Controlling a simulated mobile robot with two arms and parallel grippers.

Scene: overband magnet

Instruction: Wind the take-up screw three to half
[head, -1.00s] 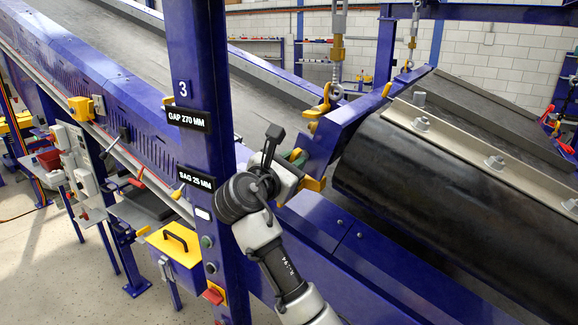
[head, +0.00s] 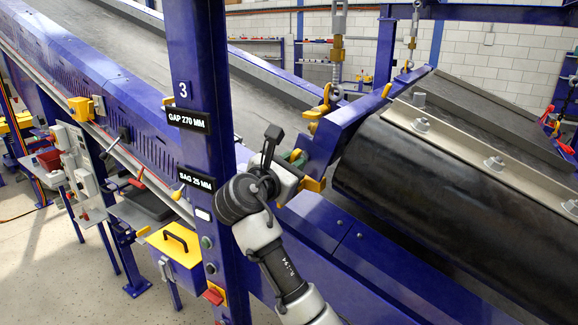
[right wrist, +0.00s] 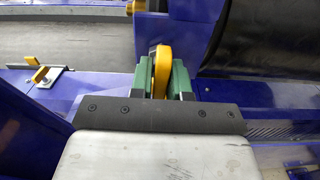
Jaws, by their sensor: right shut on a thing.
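The yellow handle (right wrist: 161,70), which looks like that of the take-up screw, stands between the green fingers of my right gripper (right wrist: 162,80) in the right wrist view. The gripper is shut on it. In the head view my right gripper (head: 298,168) is just right of the blue post (head: 205,90) marked 3, at the end of the blue beam beside the black drum (head: 430,190). Yellow parts (head: 314,184) show at the fingertips there, but my wrist hides much of the grip. The screw's thread is not visible. My left gripper is not in view.
Signs on the post read GAP 270 MM (head: 187,119) and SAG 25 MM (head: 196,177). A sloping conveyor (head: 110,50) runs behind the post. Another yellow handle (right wrist: 38,74) lies left in the right wrist view.

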